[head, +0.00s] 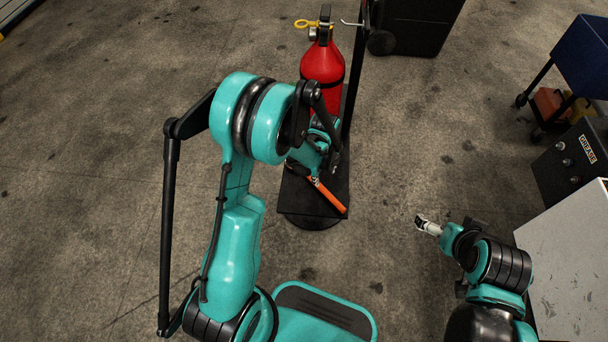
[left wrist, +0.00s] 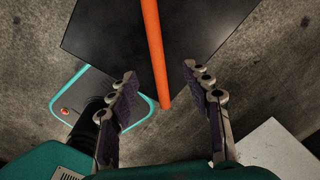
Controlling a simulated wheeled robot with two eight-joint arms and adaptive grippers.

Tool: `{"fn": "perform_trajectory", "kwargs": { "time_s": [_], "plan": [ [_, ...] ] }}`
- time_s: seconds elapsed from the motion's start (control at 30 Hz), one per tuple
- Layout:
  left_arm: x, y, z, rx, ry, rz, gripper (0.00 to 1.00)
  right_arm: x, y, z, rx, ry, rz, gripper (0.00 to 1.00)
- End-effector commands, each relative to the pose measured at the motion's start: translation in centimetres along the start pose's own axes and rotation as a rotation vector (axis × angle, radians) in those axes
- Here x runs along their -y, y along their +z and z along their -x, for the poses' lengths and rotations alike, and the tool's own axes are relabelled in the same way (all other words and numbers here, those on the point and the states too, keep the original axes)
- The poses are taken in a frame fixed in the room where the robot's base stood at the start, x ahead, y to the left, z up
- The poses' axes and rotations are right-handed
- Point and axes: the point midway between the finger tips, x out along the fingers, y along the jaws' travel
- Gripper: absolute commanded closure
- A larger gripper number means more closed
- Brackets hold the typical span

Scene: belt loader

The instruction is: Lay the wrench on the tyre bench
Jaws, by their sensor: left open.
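The wrench (head: 330,195) shows as an orange bar in the head view, at the black stand plate under my left gripper; its other end is hidden by the gripper. In the left wrist view the orange bar (left wrist: 153,45) runs down from the top edge and its near end lies between the fingers. My left gripper (left wrist: 160,82) is open, one finger on each side of the bar, apparently not touching it. My right gripper (head: 424,224) is low at the right over bare floor; its jaws are too small to judge. I cannot identify the tyre bench.
A red fire extinguisher (head: 322,68) stands just beyond my left gripper, beside a dark post (head: 354,70). A black wheeled bin (head: 415,25) is behind. At the right are a blue cart (head: 585,55), a black GREASE box (head: 570,165) and a grey-topped surface (head: 570,250). Floor at left is clear.

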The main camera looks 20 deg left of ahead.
Motion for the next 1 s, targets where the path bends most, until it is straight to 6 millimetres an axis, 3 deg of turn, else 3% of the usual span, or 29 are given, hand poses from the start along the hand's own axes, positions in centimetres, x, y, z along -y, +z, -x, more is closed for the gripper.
{"fn": "perform_trajectory", "kwargs": {
  "time_s": [0.47,0.7,1.0],
  "plan": [
    [-0.1,0.1,-5.2,-0.01,0.018,-0.079,0.5,0.0,1.1,-1.5,0.0,0.0,0.0,0.0],
    [-0.2,0.6,-8.9,-0.01,0.018,-0.078,0.5,0.0,2.4,-3.3,0.0,0.0,0.0,0.0],
    [-0.2,0.6,-9.4,-0.009,0.018,-0.078,0.53,0.0,2.4,-3.3,0.0,0.0,0.0,0.0]
  ]
}}
